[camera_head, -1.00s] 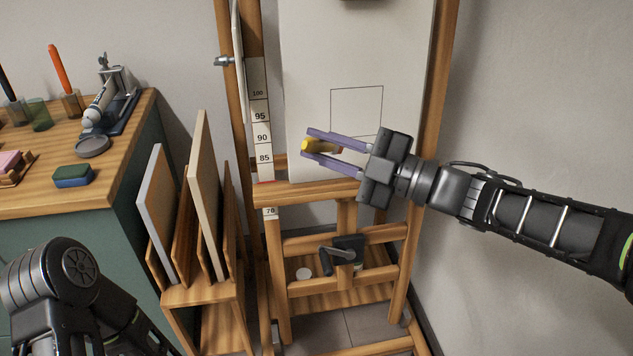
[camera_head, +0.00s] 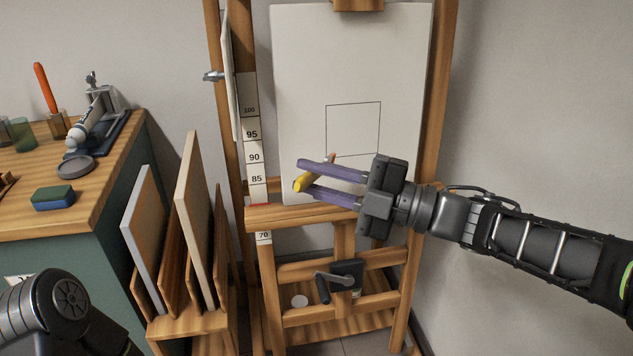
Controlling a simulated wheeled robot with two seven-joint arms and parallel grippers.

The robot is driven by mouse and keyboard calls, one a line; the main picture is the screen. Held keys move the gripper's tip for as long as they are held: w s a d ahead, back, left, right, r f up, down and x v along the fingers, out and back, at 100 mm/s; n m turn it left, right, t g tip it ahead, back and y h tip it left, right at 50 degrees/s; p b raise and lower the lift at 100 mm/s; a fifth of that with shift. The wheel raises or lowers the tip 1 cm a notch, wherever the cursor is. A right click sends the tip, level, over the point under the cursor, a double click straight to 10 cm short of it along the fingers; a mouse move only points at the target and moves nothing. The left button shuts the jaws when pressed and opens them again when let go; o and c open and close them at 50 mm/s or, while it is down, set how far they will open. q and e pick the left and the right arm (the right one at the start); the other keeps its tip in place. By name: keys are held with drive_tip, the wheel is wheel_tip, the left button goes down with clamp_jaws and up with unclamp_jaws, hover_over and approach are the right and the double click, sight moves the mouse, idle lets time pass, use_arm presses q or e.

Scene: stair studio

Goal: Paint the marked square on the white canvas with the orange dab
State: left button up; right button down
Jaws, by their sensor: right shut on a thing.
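The white canvas (camera_head: 300,110) stands upright on a wooden easel. The marked square (camera_head: 353,128) is a thin dark outline on it, with a blank inside. My right gripper (camera_head: 301,180) is in front of the canvas's lower part, below the square. It is shut on a yellow-handled tool (camera_head: 301,185), held between its purple fingers. A small reddish-orange tip (camera_head: 332,156) shows above the upper finger, near the square's lower left corner. I cannot tell if it touches the canvas. My left arm shows at the lower left, but its gripper is out of view.
A wooden rack of panels (camera_head: 192,220) stands left of the easel. The cabinet top (camera_head: 95,190) holds a green-and-blue block (camera_head: 54,197), a grey dish (camera_head: 75,167) and a cup with an orange stick (camera_head: 44,86). The easel's crank (camera_head: 335,281) sits below the gripper.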

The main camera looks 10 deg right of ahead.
drive_tip(key=shift+w+a+f, duration=0.1)
drive_tip(key=shift+w+f, duration=0.05)
drive_tip(key=shift+w, duration=0.85)
drive_tip(key=shift+w+a+f, duration=0.1)
drive_tip(key=shift+w, duration=1.65)
idle(0.9)
drive_tip(key=shift+d, duration=0.15)
drive_tip(key=shift+w+d, duration=0.1)
drive_tip(key=shift+d, duration=1)
drive_tip(key=shift+d+p, duration=0.15)
drive_tip(key=shift+p, duration=0.15)
drive_tip(key=shift+w+d+f, duration=0.1)
drive_tip(key=shift+d, duration=0.95)
drive_tip(key=shift+d, duration=0.95)
